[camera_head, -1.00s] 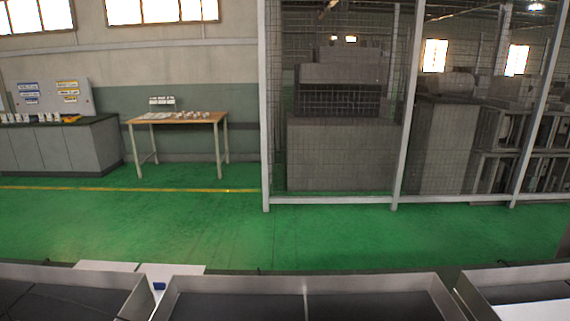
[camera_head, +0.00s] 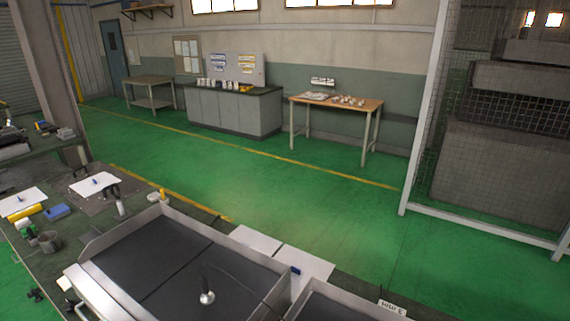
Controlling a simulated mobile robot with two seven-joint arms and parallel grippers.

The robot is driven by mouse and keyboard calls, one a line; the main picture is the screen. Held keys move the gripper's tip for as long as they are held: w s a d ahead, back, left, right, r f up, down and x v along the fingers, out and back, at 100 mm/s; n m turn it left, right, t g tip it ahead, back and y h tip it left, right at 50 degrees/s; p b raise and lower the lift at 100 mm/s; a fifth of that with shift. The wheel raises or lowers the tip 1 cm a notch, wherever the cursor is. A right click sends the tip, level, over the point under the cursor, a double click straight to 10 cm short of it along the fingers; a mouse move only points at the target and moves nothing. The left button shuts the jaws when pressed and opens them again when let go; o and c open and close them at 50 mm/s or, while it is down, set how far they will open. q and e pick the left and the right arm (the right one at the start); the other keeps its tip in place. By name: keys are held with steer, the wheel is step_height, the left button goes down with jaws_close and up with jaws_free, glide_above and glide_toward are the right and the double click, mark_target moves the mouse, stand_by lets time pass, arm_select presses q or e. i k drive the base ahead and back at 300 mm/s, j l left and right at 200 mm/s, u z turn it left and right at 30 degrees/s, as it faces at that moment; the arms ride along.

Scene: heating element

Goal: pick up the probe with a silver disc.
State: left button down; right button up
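A probe with a silver disc (camera_head: 207,298) stands in the dark-floored metal tray (camera_head: 283,284) at the bottom of the head view. Its round silver end is low and a thin dark stem rises from it. A thin dark cable runs across the tray floor to the right of it. Neither of my grippers is in view, so I cannot see their position or state.
The tray has raised metal walls, and another tray (camera_head: 345,305) adjoins on the right. White sheets (camera_head: 256,241) lie behind them. A cluttered workbench (camera_head: 120,228) stands left, with a blue item (camera_head: 57,211) and a yellow cylinder (camera_head: 28,212). Green floor (camera_head: 300,200) lies open beyond.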

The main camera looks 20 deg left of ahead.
mark_target(208, 297)
steer(key=u, duration=1.3)
